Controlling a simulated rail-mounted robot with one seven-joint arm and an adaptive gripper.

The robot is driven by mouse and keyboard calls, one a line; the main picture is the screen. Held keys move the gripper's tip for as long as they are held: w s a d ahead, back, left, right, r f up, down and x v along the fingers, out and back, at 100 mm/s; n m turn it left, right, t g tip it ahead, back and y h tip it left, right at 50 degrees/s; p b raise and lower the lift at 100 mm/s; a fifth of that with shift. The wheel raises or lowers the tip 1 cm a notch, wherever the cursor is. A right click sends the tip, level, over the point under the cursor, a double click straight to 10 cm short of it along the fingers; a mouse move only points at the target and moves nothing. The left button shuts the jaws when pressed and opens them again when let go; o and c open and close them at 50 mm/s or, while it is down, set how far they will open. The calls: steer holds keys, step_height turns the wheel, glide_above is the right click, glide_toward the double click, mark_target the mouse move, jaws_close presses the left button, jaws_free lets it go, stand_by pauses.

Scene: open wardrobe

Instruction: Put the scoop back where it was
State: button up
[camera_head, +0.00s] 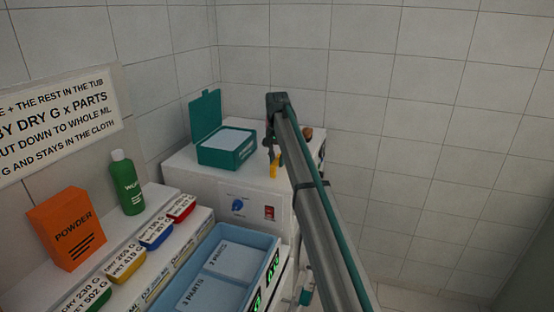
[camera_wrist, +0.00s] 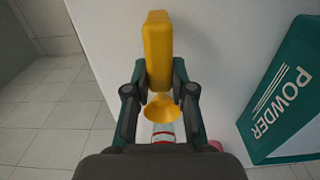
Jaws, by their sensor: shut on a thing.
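The yellow scoop (camera_wrist: 158,50) is held in my gripper (camera_wrist: 159,75), whose fingers close on it from both sides. Its long block-like part points up in the wrist view and its round bowl (camera_wrist: 162,113) shows between the finger links. In the head view the scoop (camera_head: 274,168) is a small yellow piece below my gripper (camera_head: 273,152), mostly hidden by my arm. A teal powder box (camera_head: 227,147) with its lid raised stands on the white machine, left of my gripper. In the wrist view this box (camera_wrist: 290,95) is at the right, apart from the scoop.
The white machine top (camera_head: 183,163) has bare room around the box. A brown object (camera_head: 308,133) sits behind my arm. Lower left are an orange powder box (camera_head: 68,228), a green bottle (camera_head: 127,183), several labelled coloured blocks and a blue two-part tub (camera_head: 275,238).

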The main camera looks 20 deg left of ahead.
steer(key=shift+f, duration=0.2)
steer(key=shift+f, duration=0.15)
steer(key=o, duration=0.9)
steer(key=shift+c, duration=0.2)
step_height(320, 180, up, 12)
steer(key=b, duration=0.2)
